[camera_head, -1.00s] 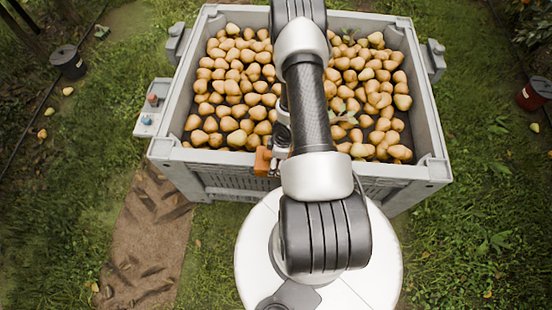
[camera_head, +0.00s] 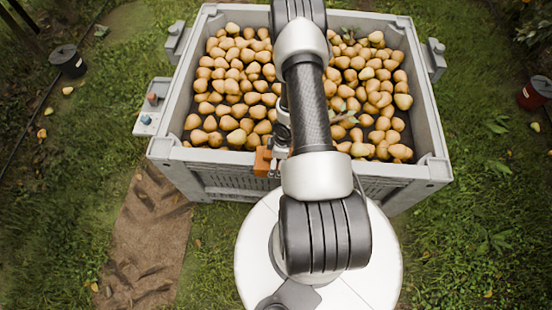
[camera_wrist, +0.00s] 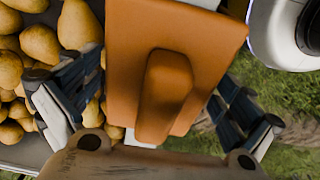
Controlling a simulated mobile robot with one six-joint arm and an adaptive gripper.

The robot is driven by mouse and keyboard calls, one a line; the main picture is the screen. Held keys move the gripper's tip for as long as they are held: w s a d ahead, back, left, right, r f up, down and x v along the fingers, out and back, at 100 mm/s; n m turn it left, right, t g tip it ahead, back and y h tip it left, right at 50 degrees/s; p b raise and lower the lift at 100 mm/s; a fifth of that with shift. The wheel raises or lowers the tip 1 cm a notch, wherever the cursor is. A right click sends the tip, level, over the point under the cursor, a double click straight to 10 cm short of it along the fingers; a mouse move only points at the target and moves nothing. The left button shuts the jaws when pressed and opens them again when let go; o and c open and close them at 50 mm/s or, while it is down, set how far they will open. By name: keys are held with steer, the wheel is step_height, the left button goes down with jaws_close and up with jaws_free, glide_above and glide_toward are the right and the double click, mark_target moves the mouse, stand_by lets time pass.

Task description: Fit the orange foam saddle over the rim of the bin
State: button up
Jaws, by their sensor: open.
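The orange foam saddle (camera_head: 262,161) sits at the near rim of the grey bin (camera_head: 400,172), left of my arm. It appears to straddle the rim, but its underside is hidden. In the wrist view the saddle (camera_wrist: 125,55) shows from above, with a raised ridge along its middle. Pale rim shows past its upper and lower ends. My gripper (camera_wrist: 155,98) is open, with one finger on each side of the saddle and visible gaps between. In the head view the gripper is mostly hidden behind my arm.
Many pears (camera_head: 235,85) fill the bin on both sides of my arm. A small grey side shelf (camera_head: 150,118) with knobs is at the bin's left. A dark bucket (camera_head: 68,61) stands on the grass far left, a red one (camera_head: 536,94) far right.

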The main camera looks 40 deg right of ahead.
steer(key=shift+r, duration=0.1)
steer(key=r, duration=0.4)
steer(key=s+r, duration=0.1)
steer(key=r, duration=0.2)
steer(key=d+r, duration=0.1)
steer(key=r, duration=0.3)
steer(key=shift+s+d+r, duration=0.1)
steer(key=shift+s+r, duration=0.1)
steer(key=shift+r, duration=0.15)
steer(key=shift+w+r, duration=0.1)
steer(key=w+d+r+m+t+h, duration=0.1)
steer(key=w+d+r+h, duration=0.15)
steer(key=r, duration=0.35)
steer(key=w+d+r+m+h, duration=0.1)
steer(key=w+r, duration=0.3)
steer(key=r, duration=0.3)
step_height(320, 180, up, 13)
steer(key=a+m+h, duration=0.2)
steer(key=h, duration=0.1)
steer(key=s+a+r+m+t, duration=0.1)
steer(key=s+a+r+m, duration=0.25)
steer(key=a+r, duration=0.5)
steer(key=s+a+r+y, duration=0.2)
steer(key=s+a, duration=0.3)
steer(key=a, duration=0.2)
steer(key=s+a+r+t+y, duration=0.1)
steer(key=s+a+r+y, duration=0.2)
steer(key=s+a, duration=0.3)
steer(key=shift+a+r, duration=0.15)
steer(key=shift+a, duration=0.7)
